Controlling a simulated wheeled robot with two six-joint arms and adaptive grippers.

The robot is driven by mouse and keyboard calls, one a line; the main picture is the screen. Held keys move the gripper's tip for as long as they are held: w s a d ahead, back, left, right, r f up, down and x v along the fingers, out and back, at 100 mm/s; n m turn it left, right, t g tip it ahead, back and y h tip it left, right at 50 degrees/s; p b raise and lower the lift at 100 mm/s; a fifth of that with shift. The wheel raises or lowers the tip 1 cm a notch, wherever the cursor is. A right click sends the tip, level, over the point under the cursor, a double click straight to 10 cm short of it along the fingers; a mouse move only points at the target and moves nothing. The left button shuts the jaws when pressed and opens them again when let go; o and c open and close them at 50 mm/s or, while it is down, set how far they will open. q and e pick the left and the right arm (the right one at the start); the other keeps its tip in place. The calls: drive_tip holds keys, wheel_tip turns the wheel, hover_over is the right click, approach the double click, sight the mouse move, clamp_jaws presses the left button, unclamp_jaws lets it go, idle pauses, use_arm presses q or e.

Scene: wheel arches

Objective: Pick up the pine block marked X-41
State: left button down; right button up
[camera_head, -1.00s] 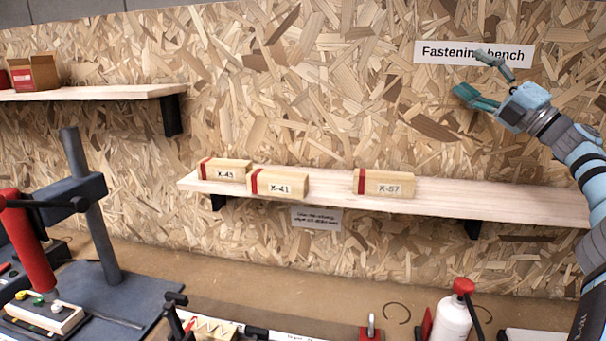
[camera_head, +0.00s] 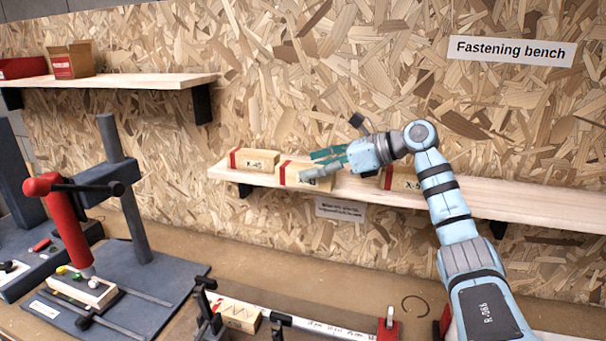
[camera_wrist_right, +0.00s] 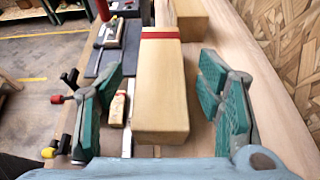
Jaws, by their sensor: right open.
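The pine block X-41 (camera_head: 289,172), with a red band at its left end, lies on the middle shelf. Its label is mostly covered by my right gripper (camera_head: 318,164), which comes in from the right. In the right wrist view the block (camera_wrist_right: 160,85) lies lengthwise between the two teal fingers of my right gripper (camera_wrist_right: 163,88). The fingers are open, with a gap on each side of the block. My left gripper is not in view.
Block X-43 (camera_head: 254,159) sits just left of X-41, close behind it. Another block (camera_head: 402,180) stands to the right, partly behind my arm. The shelf (camera_head: 500,203) is clear farther right. A red-handled press (camera_head: 68,225) stands on the bench below left.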

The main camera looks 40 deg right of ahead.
drive_tip(key=x, duration=0.3)
drive_tip(key=shift+f+p, duration=0.25)
drive_tip(key=shift+p, duration=0.1)
drive_tip(key=shift+s+d, duration=0.25)
drive_tip(key=shift+s, duration=0.05)
drive_tip(key=shift+c, duration=0.2)
drive_tip(key=shift+w+a, duration=0.2)
drive_tip(key=shift+w, duration=0.05)
drive_tip(key=c, duration=1.3)
drive_tip(key=shift+s, duration=0.1)
